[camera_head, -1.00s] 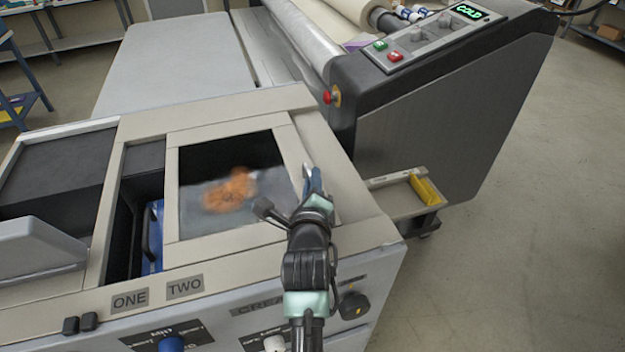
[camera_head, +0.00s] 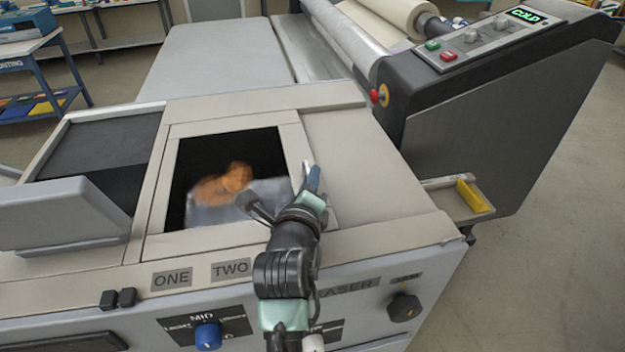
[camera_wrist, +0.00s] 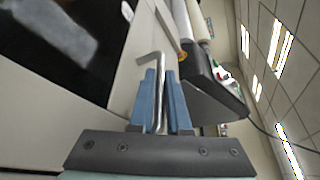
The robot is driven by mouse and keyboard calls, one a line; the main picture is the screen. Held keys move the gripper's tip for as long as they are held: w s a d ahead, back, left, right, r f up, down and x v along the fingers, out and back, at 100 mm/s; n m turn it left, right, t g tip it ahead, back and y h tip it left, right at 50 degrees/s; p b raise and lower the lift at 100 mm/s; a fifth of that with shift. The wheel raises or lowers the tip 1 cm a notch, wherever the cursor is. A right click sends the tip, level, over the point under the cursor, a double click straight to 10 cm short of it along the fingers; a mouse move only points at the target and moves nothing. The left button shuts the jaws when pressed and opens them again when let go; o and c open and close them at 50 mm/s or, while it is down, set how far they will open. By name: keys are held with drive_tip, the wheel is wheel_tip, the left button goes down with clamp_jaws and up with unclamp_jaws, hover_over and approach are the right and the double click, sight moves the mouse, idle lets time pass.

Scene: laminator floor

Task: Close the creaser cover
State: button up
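The creaser cover (camera_head: 292,150) is a beige frame around a dark window on the machine's top, in the head view. Its left side meets the surrounding bezel, with no open slot visible there. Blurred orange and grey shapes show in the window. My gripper (camera_head: 312,180) is at the cover's right side. In the wrist view, its two blue fingers (camera_wrist: 160,95) are closed on both sides of a bent metal handle (camera_wrist: 157,70). My wrist and arm hide the cover's front right corner and part of the CREASER label (camera_head: 350,290).
A grey angled panel (camera_head: 60,212) stands at the left. The laminator (camera_head: 500,100) with rollers and a COLD display rises at the back right. A small tray (camera_head: 450,197) with a yellow item juts out at the right. The floor at the right is clear.

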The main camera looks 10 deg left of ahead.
drive_tip(key=o, duration=0.4)
drive_tip(key=shift+s+a, duration=0.1)
drive_tip(key=shift+a, duration=0.25)
drive_tip(key=shift+o, duration=0.2)
drive_tip(key=shift+d, duration=0.1)
drive_tip(key=b+v, duration=0.4)
drive_tip(key=v, duration=0.9)
